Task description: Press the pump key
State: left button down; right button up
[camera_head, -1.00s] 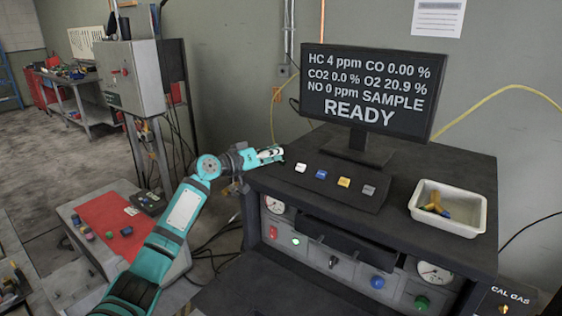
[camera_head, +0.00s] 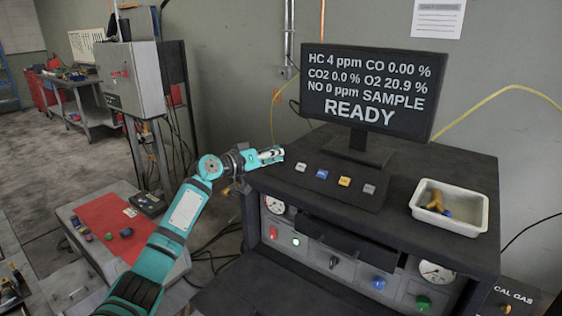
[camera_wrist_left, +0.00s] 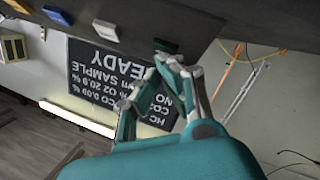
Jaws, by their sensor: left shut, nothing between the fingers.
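A dark key panel (camera_head: 330,184) lies on the cabinet top in front of the monitor. It carries a white key (camera_head: 300,167), a blue key (camera_head: 321,174), a yellow key (camera_head: 344,181) and a grey key (camera_head: 369,189). Their labels are too small to read, so I cannot tell which is the pump key. My left gripper (camera_head: 280,155) is shut and empty, at the panel's left end, just left of the white key. In the left wrist view, its fingertips (camera_wrist_left: 178,66) are close to a dark greenish key (camera_wrist_left: 166,46); contact is unclear. The blue key (camera_wrist_left: 57,16) is farther left there.
The monitor (camera_head: 366,90) reads READY and stands behind the keys. A white tray (camera_head: 420,212) with loose fittings sits at right on the cabinet top (camera_head: 290,190). A low bench with a red mat (camera_head: 108,225) and small parts stands at lower left.

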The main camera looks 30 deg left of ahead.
dwell(0.3)
pick_arm(q)
jog(key=shift+s+r, duration=0.3)
jog(key=shift+r, duration=0.05)
jog(key=s+r+p, duration=0.3)
jog(key=s+r, duration=0.1)
jog(key=shift+a+r+p, duration=0.15)
jog(key=shift+r+p, duration=0.15)
jog(key=shift+p, duration=0.1)
jog(key=shift+f, duration=0.1)
dwell(0.6)
